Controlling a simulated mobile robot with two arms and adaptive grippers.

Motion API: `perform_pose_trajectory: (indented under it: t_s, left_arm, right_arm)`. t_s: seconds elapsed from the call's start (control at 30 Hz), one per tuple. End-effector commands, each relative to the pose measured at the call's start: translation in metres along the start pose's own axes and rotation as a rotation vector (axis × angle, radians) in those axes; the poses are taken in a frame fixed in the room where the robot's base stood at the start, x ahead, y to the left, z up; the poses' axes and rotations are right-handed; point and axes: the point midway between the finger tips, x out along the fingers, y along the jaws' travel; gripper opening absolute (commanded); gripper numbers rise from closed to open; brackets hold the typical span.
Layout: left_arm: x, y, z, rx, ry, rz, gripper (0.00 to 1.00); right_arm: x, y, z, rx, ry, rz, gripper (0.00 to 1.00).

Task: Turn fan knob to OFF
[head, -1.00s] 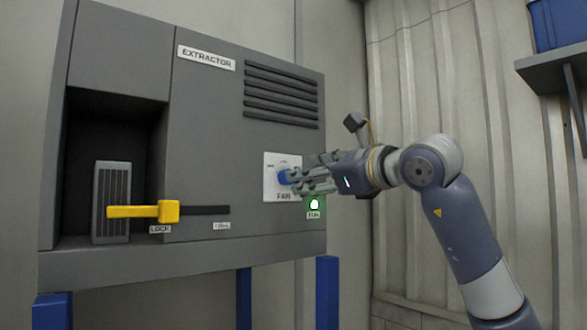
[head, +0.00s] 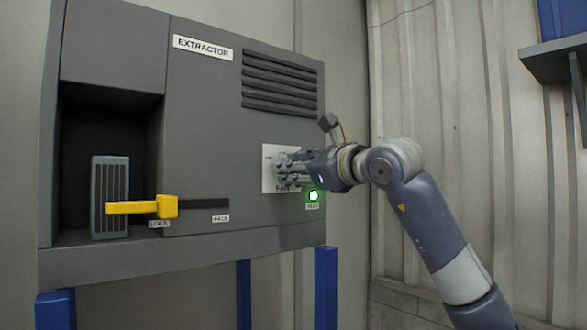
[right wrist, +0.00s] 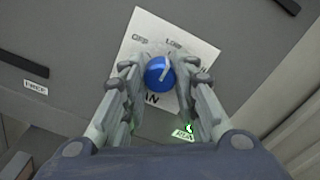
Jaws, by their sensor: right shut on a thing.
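The fan knob (right wrist: 158,74) is round and blue with a pale pointer line. In the right wrist view the line slants to the upper right, on the LOW side and away from the OFF mark. The knob sits on a white plate (right wrist: 140,25), which also shows in the head view (head: 270,182). My right gripper (right wrist: 160,80) is shut on the knob, one finger on each side. In the head view the fingers of the right gripper (head: 284,170) hide the knob. My left gripper is not in view.
A lit green lamp (head: 313,196) sits below the plate's right edge. The grey extractor cabinet (head: 210,110) has a yellow lock handle (head: 140,208) in front of a ribbed filter block (head: 110,178). A shelf (head: 555,62) is at upper right.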

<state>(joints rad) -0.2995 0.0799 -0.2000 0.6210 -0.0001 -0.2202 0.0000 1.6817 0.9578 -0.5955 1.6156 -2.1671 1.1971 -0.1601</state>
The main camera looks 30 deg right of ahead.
Motion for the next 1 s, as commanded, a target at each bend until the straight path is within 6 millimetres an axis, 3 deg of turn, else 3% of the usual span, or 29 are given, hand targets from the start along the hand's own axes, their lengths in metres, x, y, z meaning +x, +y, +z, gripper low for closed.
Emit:
perform_pose_trajectory:
  t_s: [0.47,1.0]
  left_arm:
    - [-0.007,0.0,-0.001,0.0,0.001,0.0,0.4]
    - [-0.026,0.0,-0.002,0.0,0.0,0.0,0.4]
  right_arm:
    - [0.0,-0.001,0.001,-0.132,-0.001,-0.001,0.04]
    - [0.0,0.001,0.001,-0.622,0.0,0.0,0.04]
